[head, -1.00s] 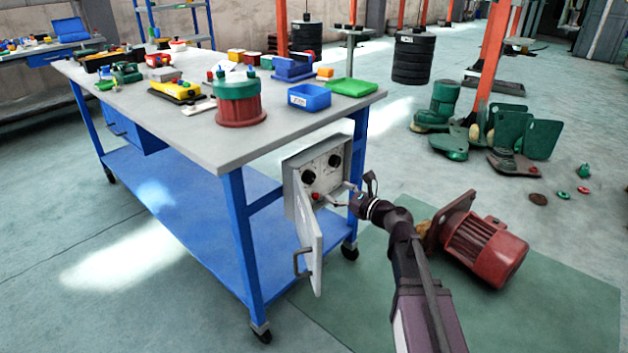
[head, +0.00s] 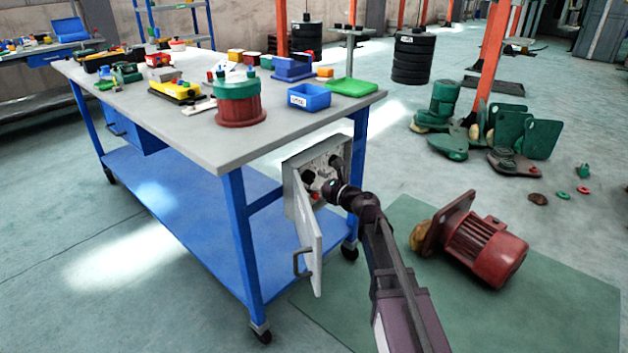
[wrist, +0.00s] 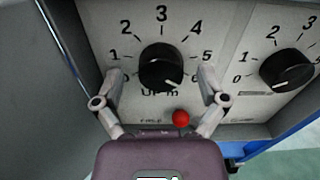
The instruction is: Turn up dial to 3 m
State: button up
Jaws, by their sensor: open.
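The dial labelled "UP m" is a black round knob (wrist: 158,62) on a pale panel in the wrist view, with printed numbers around it and 3 at the top. Its white mark points down and to the right. My gripper (wrist: 161,73) is open, with one finger on each side of this knob; whether they touch it I cannot tell. In the head view my gripper (head: 331,187) is at the open control box (head: 291,190) and hides part of its panel. A second black dial (wrist: 287,68) is to the right.
A red ball-topped lever (wrist: 181,117) stands just below the dial. The box door (head: 311,245) hangs open at the front. The box is by the blue workbench leg (head: 358,150). A red motor (head: 480,250) lies on the green mat (head: 560,310) to the right.

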jog(key=c, duration=1.1)
jog(key=shift+d, duration=0.15)
jog(key=shift+c, duration=0.2)
